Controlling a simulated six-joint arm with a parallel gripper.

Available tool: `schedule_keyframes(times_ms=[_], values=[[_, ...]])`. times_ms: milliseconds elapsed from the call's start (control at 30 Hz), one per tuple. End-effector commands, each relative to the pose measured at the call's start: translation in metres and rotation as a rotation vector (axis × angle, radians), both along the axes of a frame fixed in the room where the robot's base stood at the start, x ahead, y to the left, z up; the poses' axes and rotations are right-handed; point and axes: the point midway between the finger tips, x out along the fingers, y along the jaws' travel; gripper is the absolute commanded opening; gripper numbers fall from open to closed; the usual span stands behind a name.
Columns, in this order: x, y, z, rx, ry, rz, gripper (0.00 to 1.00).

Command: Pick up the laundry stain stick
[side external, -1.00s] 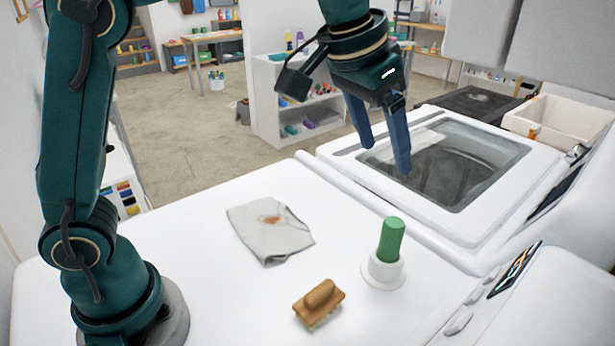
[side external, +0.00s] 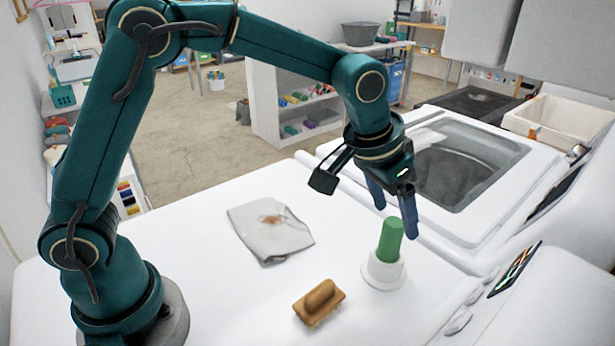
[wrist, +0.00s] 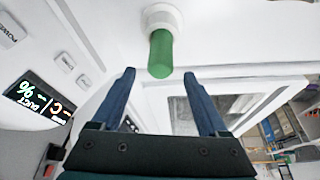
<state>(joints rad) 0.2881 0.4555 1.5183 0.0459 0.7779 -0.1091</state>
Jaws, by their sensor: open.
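The stain stick is a green cylinder (side external: 390,240) standing upright in a white round holder (side external: 384,271) on the white machine top. My gripper (side external: 396,222) is open and empty, its blue fingers pointing down just above and behind the stick in the side view. In the wrist view the green stick (wrist: 161,55) shows beyond the fingertips, in line with the gap between the fingers (wrist: 159,74). It shows no contact with them there. The white holder (wrist: 163,17) is at the stick's far end.
A stained grey cloth (side external: 270,230) and a brown wooden brush (side external: 319,303) lie left of the holder. A washer with a glass lid (side external: 460,165) stands behind right. A control panel (side external: 515,268) is at right. The white top between cloth and holder is clear.

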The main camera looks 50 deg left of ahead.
Motion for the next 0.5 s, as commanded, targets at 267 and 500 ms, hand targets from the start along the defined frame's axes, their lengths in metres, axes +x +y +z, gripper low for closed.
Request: schedule_keyframes(times_ms=[267, 500], values=[[0.007, -0.001, -0.03, 0.0, 0.002, 0.0, 0.77], [0.017, -0.003, -0.053, -0.001, 0.001, 0.0, 0.77]])
